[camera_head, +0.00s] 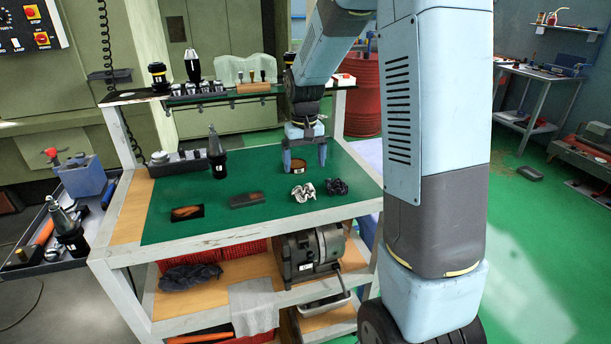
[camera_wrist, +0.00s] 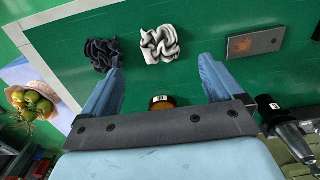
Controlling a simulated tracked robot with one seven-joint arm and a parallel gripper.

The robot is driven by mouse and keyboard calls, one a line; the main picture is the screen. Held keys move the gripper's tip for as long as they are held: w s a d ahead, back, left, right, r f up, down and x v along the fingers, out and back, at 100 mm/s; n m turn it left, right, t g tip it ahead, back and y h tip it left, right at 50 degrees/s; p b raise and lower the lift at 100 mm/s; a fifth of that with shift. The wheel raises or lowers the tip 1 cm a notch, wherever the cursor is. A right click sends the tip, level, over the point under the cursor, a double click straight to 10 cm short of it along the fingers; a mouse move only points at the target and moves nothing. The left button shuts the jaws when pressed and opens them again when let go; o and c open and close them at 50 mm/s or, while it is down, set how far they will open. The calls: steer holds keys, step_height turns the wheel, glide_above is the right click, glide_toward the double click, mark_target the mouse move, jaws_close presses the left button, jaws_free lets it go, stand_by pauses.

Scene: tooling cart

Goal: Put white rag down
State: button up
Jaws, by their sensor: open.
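The white rag (camera_head: 303,192) lies crumpled on the green top of the cart (camera_head: 270,212), near its front edge. It also shows in the wrist view (camera_wrist: 160,44), ahead of the fingertips and roughly between their lines. A dark crumpled rag (camera_head: 337,187) lies just right of it in the head view, and at its left in the wrist view (camera_wrist: 101,54). My gripper (camera_head: 304,166) points down behind the white rag, apart from it. In the wrist view its blue fingers (camera_wrist: 163,88) are spread with nothing held between them.
A grey block (camera_head: 247,200) and a dark tool holder (camera_head: 216,160) are left of the rags. A raised back shelf (camera_head: 310,87) carries several tool holders. The front middle of the green top is clear.

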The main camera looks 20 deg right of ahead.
steer(key=s+r+t, duration=0.3)
steer(key=s+r, duration=0.9)
steer(key=r, duration=0.1)
steer(key=s+r+t, duration=0.2)
steer(key=s+r, duration=0.1)
steer(key=s, duration=1.2)
steer(key=shift+s+d+r+t, duration=0.15)
steer(key=shift+s+t, duration=0.15)
steer(key=shift+s, duration=0.05)
steer(key=shift+o, duration=0.4)
